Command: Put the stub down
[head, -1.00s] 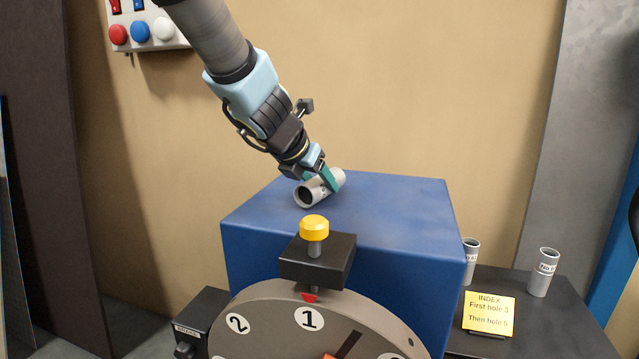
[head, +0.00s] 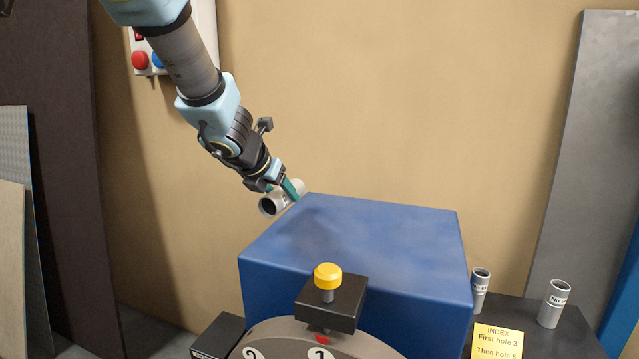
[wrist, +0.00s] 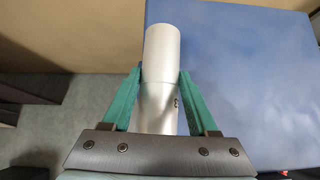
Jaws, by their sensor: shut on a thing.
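The stub (head: 270,206) is a short grey metal tube with an open end, lying roughly level. My gripper (head: 290,190) is shut on it, with a green finger on each side. In the head view it shows at the far left corner of the blue block's top (head: 380,235). In the wrist view the stub (wrist: 162,55) runs between the green fingers (wrist: 160,90), over the block's left edge, with floor to its left. I cannot tell whether it touches the block. The fingers hide part of the stub.
A yellow knob (head: 328,275) on a black bracket (head: 330,302) stands at the block's front, above a numbered dial (head: 300,340). Two upright grey tubes, one nearer (head: 555,303) and one farther (head: 480,290), stand on a dark table at right by a yellow index card (head: 497,342). The block's top is clear.

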